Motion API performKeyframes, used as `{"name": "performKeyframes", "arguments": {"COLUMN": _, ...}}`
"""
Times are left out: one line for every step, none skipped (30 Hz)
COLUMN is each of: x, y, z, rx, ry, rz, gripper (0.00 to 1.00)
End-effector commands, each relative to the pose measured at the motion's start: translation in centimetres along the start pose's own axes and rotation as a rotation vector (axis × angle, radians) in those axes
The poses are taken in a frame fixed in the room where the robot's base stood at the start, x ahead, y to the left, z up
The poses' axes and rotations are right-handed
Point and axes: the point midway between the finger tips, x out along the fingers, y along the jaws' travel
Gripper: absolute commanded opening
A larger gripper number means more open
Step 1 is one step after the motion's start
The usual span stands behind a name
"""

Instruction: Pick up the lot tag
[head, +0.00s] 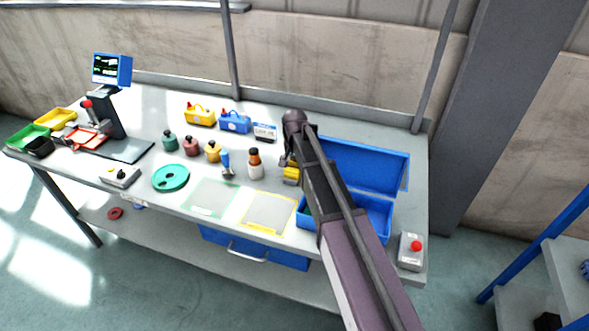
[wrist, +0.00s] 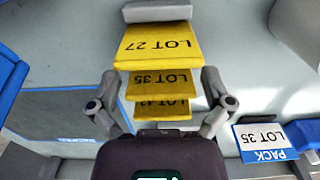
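Three yellow lot tags stand one behind another in the wrist view. The tag LOT 27 (wrist: 157,45) is at the top, the tag LOT 35 (wrist: 160,83) is in the middle, and a lower tag (wrist: 161,108) has a number I cannot read surely. In the head view the yellow tags (head: 291,175) are partly hidden by my arm. My gripper (wrist: 161,82) is open, its fingers apart on either side of the tags, with no clear contact. A blue-edged sign reading PACK LOT 35 (wrist: 262,136) also shows in the head view (head: 264,132).
A blue open box (head: 372,210) stands right of the tags, its lid (head: 375,165) raised. A brown-capped bottle (head: 255,168) and a blue-handled stamp-like tool (head: 226,165) stand to the left. A control box with a red button (head: 412,252) is at the right edge.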

Motion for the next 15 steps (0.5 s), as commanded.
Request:
{"name": "performKeyframes", "arguments": {"x": 0.0, "y": 0.0, "z": 0.0, "rx": 0.0, "ry": 0.0, "rz": 0.0, "gripper": 0.88}}
{"name": "performKeyframes", "arguments": {"x": 0.0, "y": 0.0, "z": 0.0, "rx": 0.0, "ry": 0.0, "rz": 0.0, "gripper": 0.79}}
{"name": "performKeyframes", "arguments": {"x": 0.0, "y": 0.0, "z": 0.01, "rx": 0.0, "ry": 0.0, "rz": 0.0, "gripper": 0.67}}
{"name": "performKeyframes", "arguments": {"x": 0.0, "y": 0.0, "z": 0.01, "rx": 0.0, "ry": 0.0, "rz": 0.0, "gripper": 0.6}}
{"name": "performKeyframes", "arguments": {"x": 0.0, "y": 0.0, "z": 0.0, "rx": 0.0, "ry": 0.0, "rz": 0.0, "gripper": 0.55}}
{"name": "performKeyframes", "arguments": {"x": 0.0, "y": 0.0, "z": 0.0, "rx": 0.0, "ry": 0.0, "rz": 0.0, "gripper": 0.53}}
{"name": "performKeyframes", "arguments": {"x": 0.0, "y": 0.0, "z": 0.0, "rx": 0.0, "ry": 0.0, "rz": 0.0, "gripper": 0.53}}
{"name": "performKeyframes", "arguments": {"x": 0.0, "y": 0.0, "z": 0.0, "rx": 0.0, "ry": 0.0, "rz": 0.0, "gripper": 0.53}}
{"name": "performKeyframes", "arguments": {"x": 0.0, "y": 0.0, "z": 0.0, "rx": 0.0, "ry": 0.0, "rz": 0.0, "gripper": 0.52}}
{"name": "performKeyframes", "arguments": {"x": 0.0, "y": 0.0, "z": 0.0, "rx": 0.0, "ry": 0.0, "rz": 0.0, "gripper": 0.52}}
{"name": "performKeyframes", "arguments": {"x": 0.0, "y": 0.0, "z": 0.0, "rx": 0.0, "ry": 0.0, "rz": 0.0, "gripper": 0.52}}
{"name": "performKeyframes", "arguments": {"x": 0.0, "y": 0.0, "z": 0.0, "rx": 0.0, "ry": 0.0, "rz": 0.0, "gripper": 0.52}}
{"name": "performKeyframes", "arguments": {"x": 0.01, "y": 0.0, "z": 0.0, "rx": 0.0, "ry": 0.0, "rz": 0.0, "gripper": 0.52}}
{"name": "performKeyframes", "arguments": {"x": 0.01, "y": 0.0, "z": 0.0, "rx": 0.0, "ry": 0.0, "rz": 0.0, "gripper": 0.52}}
{"name": "performKeyframes", "arguments": {"x": 0.0, "y": 0.0, "z": 0.0, "rx": 0.0, "ry": 0.0, "rz": 0.0, "gripper": 0.52}}
